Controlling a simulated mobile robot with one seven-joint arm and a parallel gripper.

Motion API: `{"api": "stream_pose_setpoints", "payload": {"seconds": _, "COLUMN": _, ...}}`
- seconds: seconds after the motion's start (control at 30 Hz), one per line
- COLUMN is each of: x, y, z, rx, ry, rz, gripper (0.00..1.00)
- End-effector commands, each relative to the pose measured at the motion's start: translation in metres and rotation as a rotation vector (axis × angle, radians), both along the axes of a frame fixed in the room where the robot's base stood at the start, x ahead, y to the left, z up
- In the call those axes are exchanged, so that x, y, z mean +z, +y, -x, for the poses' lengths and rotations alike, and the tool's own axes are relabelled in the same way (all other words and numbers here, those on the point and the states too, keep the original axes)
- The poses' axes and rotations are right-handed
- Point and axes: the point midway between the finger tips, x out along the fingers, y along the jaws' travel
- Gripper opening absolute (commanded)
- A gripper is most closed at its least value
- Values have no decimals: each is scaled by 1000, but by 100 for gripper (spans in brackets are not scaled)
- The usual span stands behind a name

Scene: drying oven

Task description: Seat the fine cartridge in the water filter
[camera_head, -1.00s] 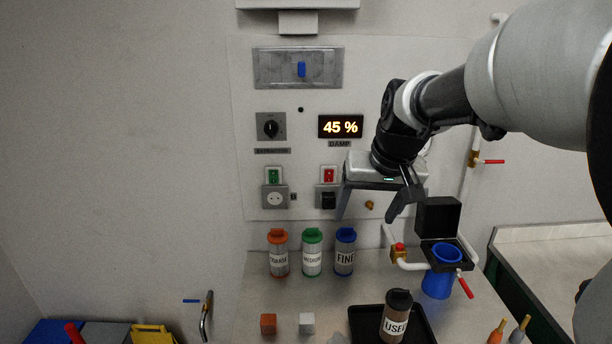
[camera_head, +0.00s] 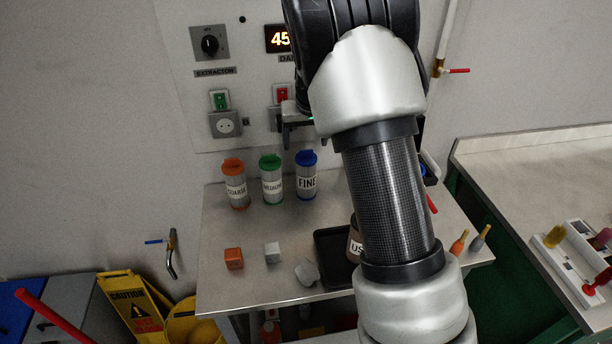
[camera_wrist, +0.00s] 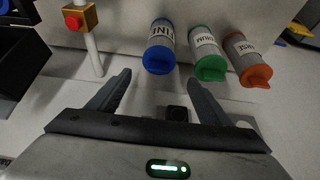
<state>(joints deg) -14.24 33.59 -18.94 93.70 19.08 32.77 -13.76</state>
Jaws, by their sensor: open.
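The fine cartridge (camera_head: 306,176), grey with a blue cap and a FINE label, stands upright on the bench at the right end of a row of three. In the wrist view the fine cartridge (camera_wrist: 161,50) lies beyond my open, empty gripper (camera_wrist: 157,84), roughly in line with the gap between the fingers and apart from them. The water filter (camera_head: 424,170) is mostly hidden behind my arm; only a bit of its blue housing shows.
Beside it stand the green-capped medium cartridge (camera_head: 272,180) and the orange-capped coarse cartridge (camera_head: 235,184). A used brown cartridge (camera_head: 355,245) is on a black tray (camera_head: 331,262), partly hidden. An orange block (camera_head: 233,259) and a white block (camera_head: 272,253) sit in front. A pipe valve (camera_wrist: 78,19) is at left.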

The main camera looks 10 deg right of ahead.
Motion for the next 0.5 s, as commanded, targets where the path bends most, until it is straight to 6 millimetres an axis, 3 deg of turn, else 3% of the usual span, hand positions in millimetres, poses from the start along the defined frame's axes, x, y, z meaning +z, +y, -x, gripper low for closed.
{"api": "stream_pose_setpoints", "payload": {"seconds": 0.23, "x": -18, "y": -1, "z": -5, "rx": 0, "ry": 2, "rz": 0, "gripper": 72}}
{"api": "stream_pose_setpoints", "payload": {"seconds": 0.5, "x": -55, "y": -5, "z": -14, "rx": 0, "ry": 2, "rz": 0, "gripper": 72}}
